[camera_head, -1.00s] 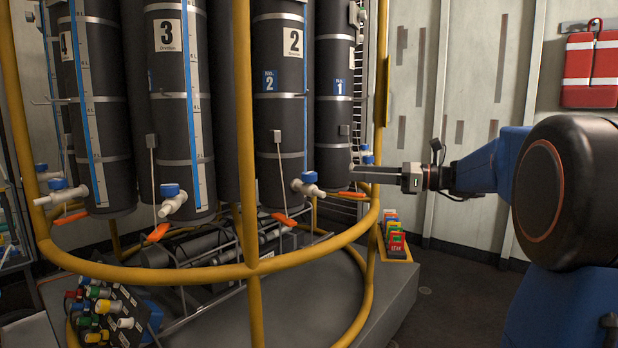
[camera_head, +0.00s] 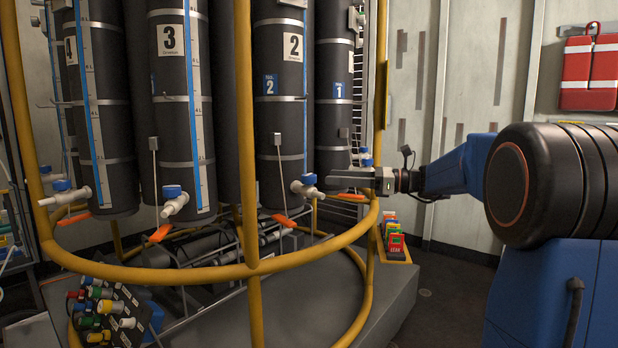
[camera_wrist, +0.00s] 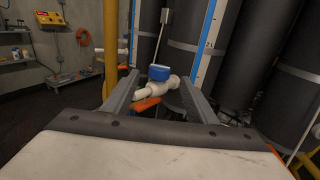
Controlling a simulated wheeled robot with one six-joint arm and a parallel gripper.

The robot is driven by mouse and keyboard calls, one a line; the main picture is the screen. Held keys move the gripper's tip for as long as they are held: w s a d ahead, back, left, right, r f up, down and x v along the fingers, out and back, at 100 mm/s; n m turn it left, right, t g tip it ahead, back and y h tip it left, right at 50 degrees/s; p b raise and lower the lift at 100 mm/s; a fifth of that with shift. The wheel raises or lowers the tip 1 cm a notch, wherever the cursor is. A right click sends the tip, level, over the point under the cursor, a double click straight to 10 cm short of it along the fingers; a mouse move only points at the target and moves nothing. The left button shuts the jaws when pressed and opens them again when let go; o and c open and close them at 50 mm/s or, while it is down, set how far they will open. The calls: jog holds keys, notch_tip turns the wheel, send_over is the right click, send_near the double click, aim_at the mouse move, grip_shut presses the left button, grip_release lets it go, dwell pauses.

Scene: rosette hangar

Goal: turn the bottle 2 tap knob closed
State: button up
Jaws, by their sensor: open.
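Bottle 2 (camera_head: 279,120) is a tall dark cylinder labelled 2, inside the yellow rosette frame. Its white tap (camera_head: 306,190) with a blue knob (camera_head: 309,179) sticks out near the bottom. My gripper (camera_head: 329,181) comes in from the right, its fingertips close to the right of this tap. In the wrist view a blue knob (camera_wrist: 159,73) on a white tap (camera_wrist: 160,88) shows between the two open fingers, near their tips. The fingers hold nothing. I cannot tell whether either finger touches the knob.
The yellow frame's lower ring (camera_head: 330,246) and upright (camera_head: 243,130) stand close in front of the bottles. Bottle 3 (camera_head: 176,120) with its own blue-knobbed tap (camera_head: 174,200) is to the left. Orange levers, one (camera_head: 287,220) below the bottle 2 tap, hang nearby.

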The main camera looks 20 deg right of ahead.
aim_at(309, 175)
jog(key=x, duration=0.8)
jog(key=shift+w+a, duration=0.15)
jog(key=shift+a, duration=0.2)
jog(key=shift+c, duration=0.7)
jog(key=c, duration=0.9)
